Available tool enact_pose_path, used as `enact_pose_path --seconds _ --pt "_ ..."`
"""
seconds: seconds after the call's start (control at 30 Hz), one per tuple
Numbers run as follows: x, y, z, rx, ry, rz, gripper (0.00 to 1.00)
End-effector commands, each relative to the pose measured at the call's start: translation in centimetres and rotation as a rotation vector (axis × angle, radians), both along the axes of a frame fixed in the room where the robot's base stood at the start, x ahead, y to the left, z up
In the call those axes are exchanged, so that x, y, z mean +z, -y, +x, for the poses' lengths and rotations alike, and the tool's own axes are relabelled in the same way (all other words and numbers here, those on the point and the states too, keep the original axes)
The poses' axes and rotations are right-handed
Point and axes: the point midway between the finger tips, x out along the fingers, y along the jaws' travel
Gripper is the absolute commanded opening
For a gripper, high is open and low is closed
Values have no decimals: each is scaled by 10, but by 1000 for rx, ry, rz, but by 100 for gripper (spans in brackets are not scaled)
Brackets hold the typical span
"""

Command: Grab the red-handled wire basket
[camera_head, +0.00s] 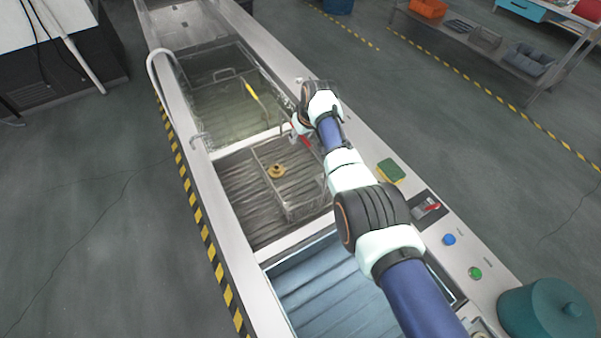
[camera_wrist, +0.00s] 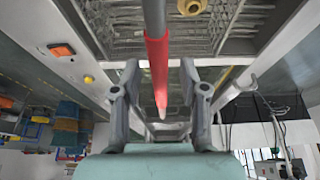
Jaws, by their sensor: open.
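The wire basket (camera_head: 308,208) sits in the middle tank compartment in the head view, with a round brass part (camera_head: 276,171) in it. The brass part also shows at the top of the wrist view (camera_wrist: 191,6). The basket's red handle (camera_wrist: 158,70) runs down the middle of the wrist view from a dark rod. My gripper (camera_wrist: 160,78) is open, with one finger on each side of the red handle and visible gaps between. In the head view my gripper (camera_head: 299,127) is at the compartment's far right corner, beside the red handle (camera_head: 305,140), and partly hidden.
A second basket with a yellow handle (camera_head: 249,88) is in the liquid of the farther compartment. A nearer compartment (camera_head: 322,285) holds bluish liquid. A green and yellow sponge (camera_head: 390,171), a red switch (camera_head: 430,208) and buttons lie along the right rim. A teal bin (camera_head: 545,312) stands nearby.

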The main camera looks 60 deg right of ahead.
Motion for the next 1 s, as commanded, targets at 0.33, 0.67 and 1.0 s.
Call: enact_pose_path --seconds 0.33,0.67,1.0 --pt "1 0 0 0 0 0 5" --pt "1 0 0 0 0 0 0" --pt "6 1 1 0 5 -4 0"
